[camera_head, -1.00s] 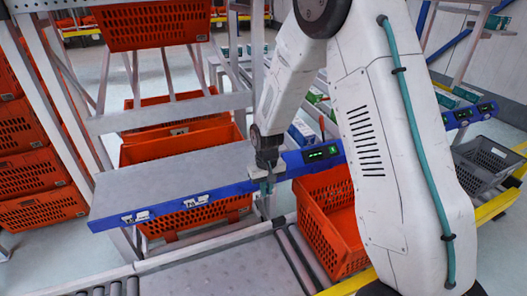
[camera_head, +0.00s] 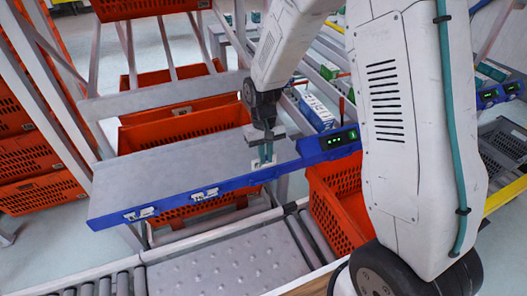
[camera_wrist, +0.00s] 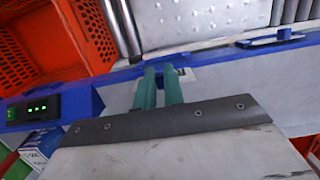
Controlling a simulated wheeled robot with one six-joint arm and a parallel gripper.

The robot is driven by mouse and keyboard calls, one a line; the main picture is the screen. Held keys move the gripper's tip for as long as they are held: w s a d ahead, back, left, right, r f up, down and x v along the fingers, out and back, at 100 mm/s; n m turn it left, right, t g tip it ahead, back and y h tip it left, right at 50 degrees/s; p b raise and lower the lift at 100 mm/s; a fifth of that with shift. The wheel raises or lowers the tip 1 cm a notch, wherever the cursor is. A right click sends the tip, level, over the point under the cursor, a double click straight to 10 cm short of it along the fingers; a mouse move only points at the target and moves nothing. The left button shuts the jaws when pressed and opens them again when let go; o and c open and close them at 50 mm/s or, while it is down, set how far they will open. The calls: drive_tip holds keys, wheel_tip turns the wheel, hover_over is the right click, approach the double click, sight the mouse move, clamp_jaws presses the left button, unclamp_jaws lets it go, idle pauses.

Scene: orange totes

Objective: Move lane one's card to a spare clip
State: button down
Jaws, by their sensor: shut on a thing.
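A long blue rail (camera_head: 110,221) edges the front of a grey shelf. My gripper (camera_head: 265,160) points down at this rail, left of the green-lit display. It is shut on a small pale card (camera_head: 259,167), mostly hidden by the fingers. In the wrist view, my teal fingers (camera_wrist: 160,88) are close together at the rail, with a pale piece (camera_wrist: 183,72) showing beside their tips. I cannot tell whether the card touches a clip. Two white clips, a left one (camera_head: 141,213) and a right one (camera_head: 205,194), sit further left on the rail.
The lit display (camera_head: 340,139) is at the rail's right end; it also shows in the wrist view (camera_wrist: 36,108). An orange tote (camera_head: 340,215) stands below it. Another orange tote (camera_head: 150,137) is behind the shelf. Rollers and a metal plate (camera_head: 225,262) lie in front. The shelf top is bare.

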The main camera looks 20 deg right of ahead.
sight(266, 170)
drive_tip(key=shift+f, duration=1.65)
drive_tip(key=shift+s+f, duration=0.1)
drive_tip(key=shift+f, duration=1.45)
drive_tip(key=c, duration=1.4)
unclamp_jaws()
drive_tip(key=shift+c, duration=0.2)
drive_tip(key=shift+r, duration=0.1)
drive_tip(key=r, duration=0.5)
drive_tip(key=w+r, duration=0.1)
drive_tip(key=r, duration=0.1)
drive_tip(key=shift+r, duration=0.25)
